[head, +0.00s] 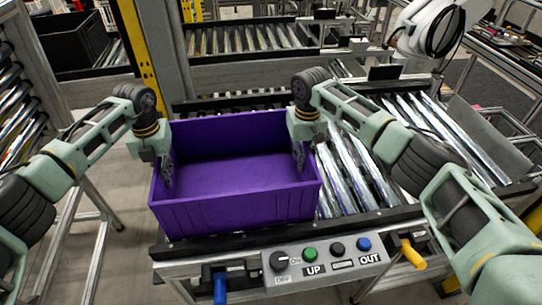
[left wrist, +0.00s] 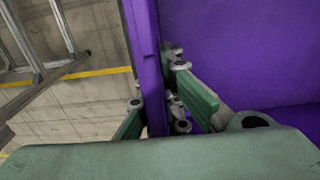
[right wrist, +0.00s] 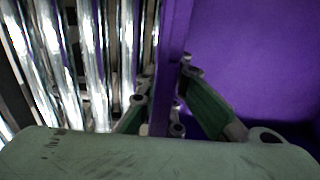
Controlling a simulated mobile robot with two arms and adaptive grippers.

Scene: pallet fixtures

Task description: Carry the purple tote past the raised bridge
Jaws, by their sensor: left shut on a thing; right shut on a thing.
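The purple tote (head: 235,205) is open-topped and looks empty. It is at the left part of the roller conveyor in the head view, upright. My left gripper (head: 168,172) is shut on the tote's left wall, with one finger inside and one outside; the wall shows between the fingers in the left wrist view (left wrist: 152,75). My right gripper (head: 300,155) is shut on the right wall in the same way, and that wall shows in the right wrist view (right wrist: 172,60). I cannot tell whether the tote's underside touches the rollers. I cannot make out which part is the raised bridge.
Bare rollers (head: 350,165) lie right of the tote. A control panel (head: 320,262) with buttons, a blue handle (head: 220,288) and a yellow handle (head: 412,255) is at the front. A yellow post (head: 140,50) stands behind the tote, and a second conveyor (head: 245,40) lies beyond.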

